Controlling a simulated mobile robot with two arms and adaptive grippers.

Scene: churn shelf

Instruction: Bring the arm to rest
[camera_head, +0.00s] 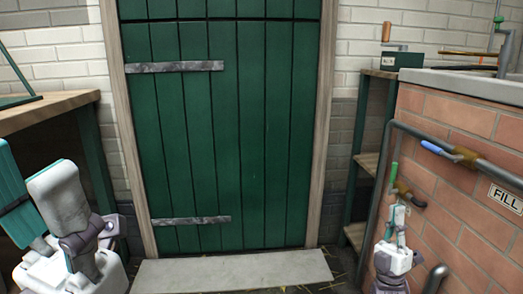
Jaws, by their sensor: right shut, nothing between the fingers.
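My right gripper (397,214) is at the lower right, pointing up, in front of the brick side of the trough. Its jaws are shut and hold nothing. It lies just below a brass valve (404,191) with a green lever; I cannot tell whether they touch. White and grey links of my left arm fill the lower left, and no left gripper can be made out.
A closed green plank door (225,130) with a pale step (235,271) stands ahead. A wooden bench (42,108) is at left. A brick trough (440,190) with pipes and a blue-lever valve (462,156) is at right, beside a narrow shelf (369,163).

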